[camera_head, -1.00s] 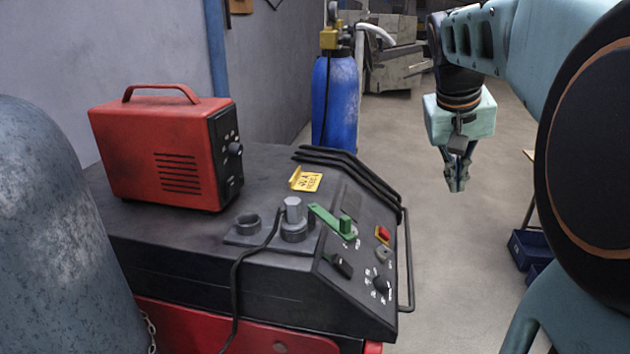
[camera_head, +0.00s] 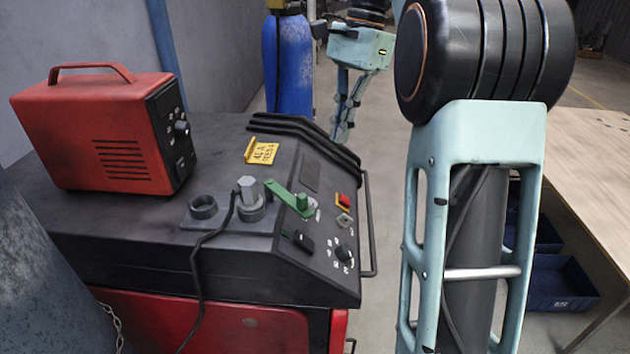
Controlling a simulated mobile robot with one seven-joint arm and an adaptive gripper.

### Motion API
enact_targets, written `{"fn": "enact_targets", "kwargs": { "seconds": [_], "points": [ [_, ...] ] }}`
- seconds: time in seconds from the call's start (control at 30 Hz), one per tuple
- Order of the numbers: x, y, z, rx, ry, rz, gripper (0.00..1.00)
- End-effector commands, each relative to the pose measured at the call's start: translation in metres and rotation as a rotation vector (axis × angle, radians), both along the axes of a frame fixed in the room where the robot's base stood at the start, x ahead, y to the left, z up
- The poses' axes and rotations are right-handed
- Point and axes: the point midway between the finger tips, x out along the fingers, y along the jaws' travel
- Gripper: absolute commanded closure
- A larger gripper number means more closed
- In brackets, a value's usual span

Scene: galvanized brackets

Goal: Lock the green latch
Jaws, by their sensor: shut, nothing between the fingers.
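The green latch (camera_head: 287,196) is a flat lever on the sloped front panel of the dark machine (camera_head: 120,235). Its arm points up and to the left from a round pivot at its lower right end.
A red box unit (camera_head: 95,135) stands on the machine top. A grey plug (camera_head: 247,192) with a black cable sits left of the latch. A handle bar (camera_head: 371,225) runs along the right edge. A wooden table (camera_head: 590,150) stands at right.

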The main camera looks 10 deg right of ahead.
Motion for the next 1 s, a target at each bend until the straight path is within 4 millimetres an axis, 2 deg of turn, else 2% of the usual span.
{"fn": "enact_targets", "kwargs": {
  "seconds": [0.17, 0.37, 0.8, 1.0],
  "points": [
    [0.0, 0.0, -0.001, -0.001, -0.001, 0.001, 1.0],
    [-0.003, 0.004, -0.019, -0.001, 0.001, 0.002, 1.0],
    [-0.013, 0.022, -0.101, -0.001, 0.002, 0.004, 1.0],
    [-0.025, 0.048, -0.097, -0.003, -0.001, 0.004, 1.0]
  ]
}}
